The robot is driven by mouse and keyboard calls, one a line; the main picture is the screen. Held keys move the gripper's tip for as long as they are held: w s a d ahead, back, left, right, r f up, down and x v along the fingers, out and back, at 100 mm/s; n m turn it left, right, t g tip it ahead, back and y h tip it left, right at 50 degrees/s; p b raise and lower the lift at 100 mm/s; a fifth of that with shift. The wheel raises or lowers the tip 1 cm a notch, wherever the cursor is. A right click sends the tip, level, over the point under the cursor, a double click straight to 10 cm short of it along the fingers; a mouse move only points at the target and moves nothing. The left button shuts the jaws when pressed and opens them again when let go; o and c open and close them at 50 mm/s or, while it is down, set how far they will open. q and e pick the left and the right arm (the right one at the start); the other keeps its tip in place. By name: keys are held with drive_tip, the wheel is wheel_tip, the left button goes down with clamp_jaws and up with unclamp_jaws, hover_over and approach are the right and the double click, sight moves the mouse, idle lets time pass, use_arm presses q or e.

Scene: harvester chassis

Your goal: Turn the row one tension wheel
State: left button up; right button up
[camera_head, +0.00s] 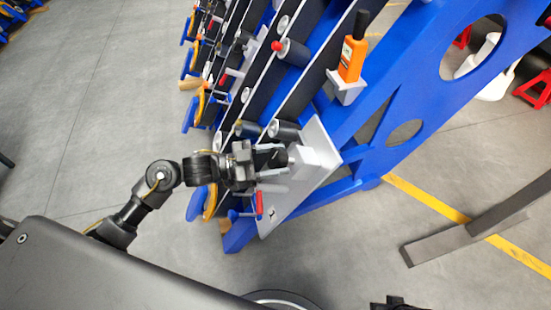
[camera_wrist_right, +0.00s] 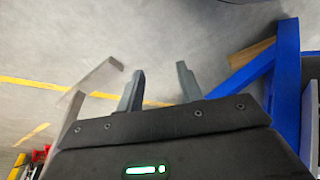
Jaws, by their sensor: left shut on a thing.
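The harvester chassis is a blue frame (camera_head: 372,113) with slanted rows of dark belts and rollers. At its lower end a pale grey plate (camera_head: 314,190) carries a light block. A dark round part, apparently the row one tension wheel (camera_head: 279,158), sits beside that block, mostly hidden by my left gripper. My left gripper (camera_head: 276,166) comes in from the left, its pale fingers shut around this dark part. My right gripper (camera_wrist_right: 160,88) shows in the right wrist view, with its two fingers apart and nothing between them, over the floor.
A red-handled tool (camera_head: 259,203) is just below my left gripper. A dark grey beam (camera_head: 470,231) lies to the right.

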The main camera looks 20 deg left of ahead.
use_arm(q)
drive_tip(key=m+g, duration=0.1)
drive_tip(key=m, duration=0.1)
drive_tip(key=shift+w+m+g+h, duration=0.1)
drive_tip(key=shift+m+g+h, duration=0.2)
drive_tip(key=shift+m+g+b, duration=0.45)
drive_tip(key=shift+m+g, duration=0.15)
drive_tip(key=shift+m, duration=0.6)
drive_tip(key=shift+m+g, duration=0.5)
drive_tip(key=shift+m, duration=0.4)
use_arm(e)
drive_tip(key=shift+v, duration=1.5)
drive_tip(key=shift+w+d, duration=0.1)
drive_tip(key=shift+w, duration=0.1)
use_arm(q)
drive_tip(key=o, duration=1)
